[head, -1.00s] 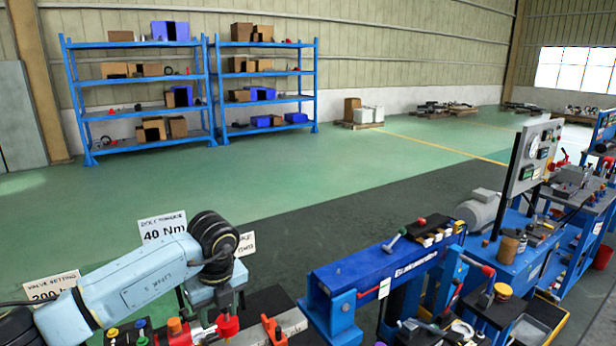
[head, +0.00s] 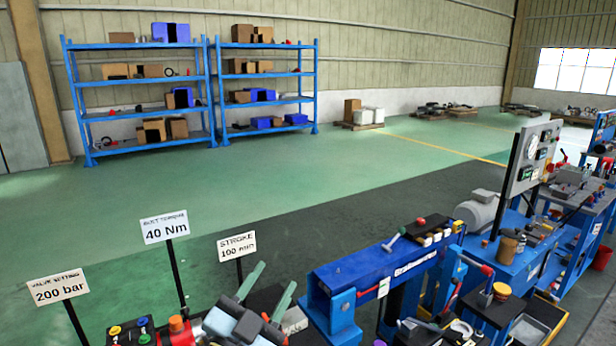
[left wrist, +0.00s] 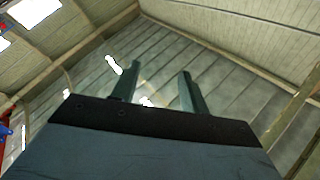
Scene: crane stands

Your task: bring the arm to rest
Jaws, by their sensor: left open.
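My left gripper (head: 265,291) shows at the bottom of the head view, its two grey-green fingers spread apart and pointing up. Nothing is between them. In the left wrist view the same open fingers (left wrist: 158,88) point toward the hall's roof and wall panels. The gripper stands in front of the bench, just left of the blue crane stand (head: 370,262). Most of the left arm is below the picture. My right gripper is not in view.
Signs reading 200 bar (head: 57,289), 40 Nm (head: 165,227) and 100 mm (head: 237,246) stand on posts at left. An orange-topped knob (head: 177,323) is beside the gripper. Blue shelves (head: 138,98) stand far back across open green floor. More blue benches (head: 520,260) are at right.

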